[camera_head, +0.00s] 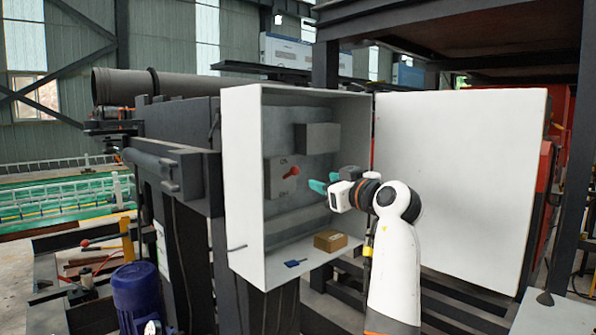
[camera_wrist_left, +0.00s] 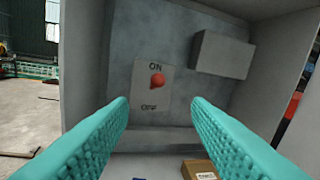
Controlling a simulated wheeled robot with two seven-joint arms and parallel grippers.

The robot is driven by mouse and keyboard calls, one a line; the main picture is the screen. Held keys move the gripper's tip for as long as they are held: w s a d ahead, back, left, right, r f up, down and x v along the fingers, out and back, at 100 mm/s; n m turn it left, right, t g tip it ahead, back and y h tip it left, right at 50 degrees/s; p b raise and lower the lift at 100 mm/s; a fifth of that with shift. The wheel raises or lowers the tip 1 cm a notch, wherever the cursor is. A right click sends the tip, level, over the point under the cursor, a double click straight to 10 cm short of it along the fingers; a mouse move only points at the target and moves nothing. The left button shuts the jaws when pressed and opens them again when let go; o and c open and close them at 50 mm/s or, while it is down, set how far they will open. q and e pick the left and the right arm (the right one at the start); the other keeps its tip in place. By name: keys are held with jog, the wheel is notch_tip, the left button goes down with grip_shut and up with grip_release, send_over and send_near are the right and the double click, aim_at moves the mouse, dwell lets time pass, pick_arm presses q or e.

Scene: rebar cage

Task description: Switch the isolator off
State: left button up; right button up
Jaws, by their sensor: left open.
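The isolator's pale plate (camera_head: 279,180) is on the back wall inside the open white cabinet (camera_head: 243,190). Its red handle (camera_head: 292,171) sticks out from it. In the left wrist view the plate (camera_wrist_left: 143,95) reads ON at the top and OFF at the bottom, and the red knob (camera_wrist_left: 158,80) sits just below the word ON. My left gripper (camera_head: 320,183), with teal fingers, is at the cabinet's open front, right of the handle and apart from it. In the left wrist view my left gripper (camera_wrist_left: 160,103) is open and empty, the knob showing beyond the gap. My right gripper is not in view.
A grey box (camera_head: 317,138) is fixed to the back wall, above and right of the isolator. A small cardboard box (camera_head: 330,241) and a blue item (camera_head: 295,263) lie on the cabinet floor. The cabinet door (camera_head: 460,180) stands open at the right, behind my arm.

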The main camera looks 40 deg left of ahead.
aim_at(298, 172)
pick_arm(q)
jog(key=p+x, duration=0.1)
jog(key=x, duration=0.2)
jog(key=p+x, duration=0.2)
jog(key=x, duration=0.2)
jog(key=p+x, duration=0.2)
jog(key=x, duration=0.1)
jog(key=shift+s+a+r, duration=0.1)
jog(key=shift+a+r, duration=0.25)
jog(key=shift+a, duration=0.05)
jog(key=shift+w+a+f, duration=0.15)
jog(key=shift+w+a, duration=0.05)
jog(key=shift+a, duration=0.4)
jog(key=shift+c, duration=0.6)
